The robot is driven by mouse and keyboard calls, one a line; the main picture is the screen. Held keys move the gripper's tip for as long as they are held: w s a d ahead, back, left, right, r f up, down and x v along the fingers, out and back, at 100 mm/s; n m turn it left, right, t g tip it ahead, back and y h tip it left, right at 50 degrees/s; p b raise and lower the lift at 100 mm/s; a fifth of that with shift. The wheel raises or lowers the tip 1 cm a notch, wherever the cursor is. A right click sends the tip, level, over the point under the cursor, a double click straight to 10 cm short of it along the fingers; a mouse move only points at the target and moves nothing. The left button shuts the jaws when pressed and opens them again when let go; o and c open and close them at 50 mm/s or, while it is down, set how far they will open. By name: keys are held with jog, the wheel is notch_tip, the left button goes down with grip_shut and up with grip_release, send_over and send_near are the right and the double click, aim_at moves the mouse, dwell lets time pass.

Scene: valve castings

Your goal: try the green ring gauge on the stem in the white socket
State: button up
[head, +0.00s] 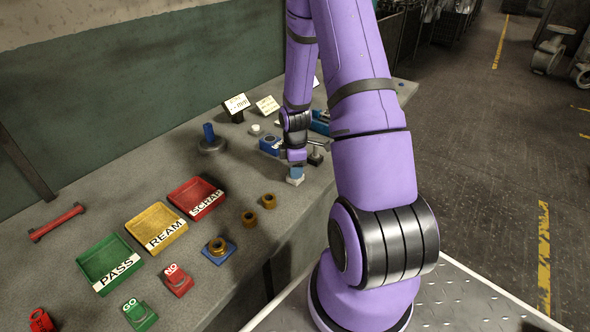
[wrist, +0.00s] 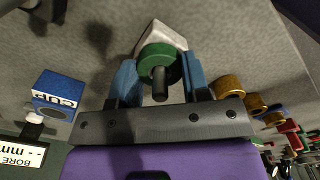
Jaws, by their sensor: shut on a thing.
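The green ring gauge (wrist: 147,58) is between the two blue fingers of my gripper (wrist: 160,75) in the wrist view. The gripper is shut on the ring's sides. A dark stem (wrist: 160,85) shows through the middle of the ring, its end standing out toward the wrist; the ring appears to be around it. The white socket (wrist: 166,34) shows just beyond the ring, and its lower part is hidden by it. In the head view my gripper (head: 296,171) is low over the white socket (head: 295,182) near the bench's front edge; the ring cannot be made out there.
A blue CUP block (wrist: 58,88) stands beside the gripper. Brass castings (head: 249,217) lie along the bench's front. Green PASS (head: 98,250), yellow REAM (head: 147,219) and red SCRAP (head: 190,190) trays lie left. A blue post on a round base (head: 211,145) stands behind.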

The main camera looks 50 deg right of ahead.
jog(key=shift+r, duration=0.1)
jog(key=shift+r, duration=4.05)
